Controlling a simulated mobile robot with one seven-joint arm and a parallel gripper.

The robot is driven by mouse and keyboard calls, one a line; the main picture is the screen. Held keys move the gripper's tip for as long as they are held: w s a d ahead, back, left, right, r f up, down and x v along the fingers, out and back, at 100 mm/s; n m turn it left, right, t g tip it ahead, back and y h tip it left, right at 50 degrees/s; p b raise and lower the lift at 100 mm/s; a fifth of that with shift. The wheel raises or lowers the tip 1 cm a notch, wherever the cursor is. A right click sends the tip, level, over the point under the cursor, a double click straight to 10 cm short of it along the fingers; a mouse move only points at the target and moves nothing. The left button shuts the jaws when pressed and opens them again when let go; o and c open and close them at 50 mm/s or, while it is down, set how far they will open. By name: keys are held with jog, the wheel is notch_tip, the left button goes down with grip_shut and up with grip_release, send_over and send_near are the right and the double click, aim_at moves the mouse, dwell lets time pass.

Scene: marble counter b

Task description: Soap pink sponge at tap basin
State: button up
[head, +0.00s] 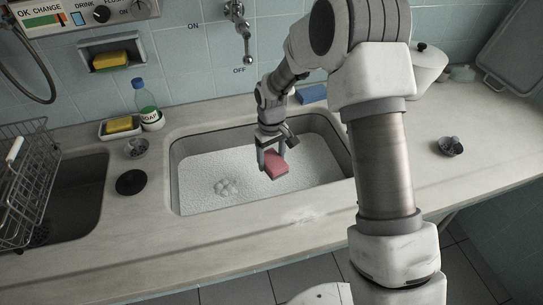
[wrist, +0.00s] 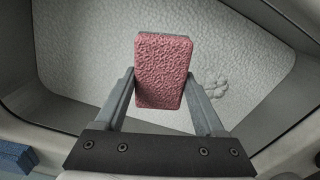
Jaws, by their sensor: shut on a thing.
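My gripper (head: 270,158) is shut on the pink sponge (head: 276,166), one finger on each side of it. The sponge shows upright between the fingers in the wrist view (wrist: 163,72). It is over the right-middle part of the tap basin (head: 195,195), which is filled with white foam (head: 210,168). I cannot tell whether the sponge's lower end touches the foam. A clump of bubbles (head: 227,187) stands out on the foam, left of the sponge. The tap (head: 248,58) is on the wall behind the basin.
A soap bottle (head: 148,112) and a dish with a yellow sponge (head: 121,125) stand left of the basin. A blue sponge (head: 312,93) lies behind it. A dark sink (head: 75,190) with a wire rack (head: 22,180) is at the left. The front counter is mostly clear.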

jog(key=shift+f+b, duration=4.15)
jog(key=shift+f, duration=2.25)
jog(key=shift+r, duration=0.1)
jog(key=shift+r+p, duration=5.9)
jog(key=shift+r, duration=2.85)
notch_tip(320, 180, up, 5)
jog(key=p, duration=0.3)
send_over(272, 191)
jog(key=shift+s+a, duration=0.1)
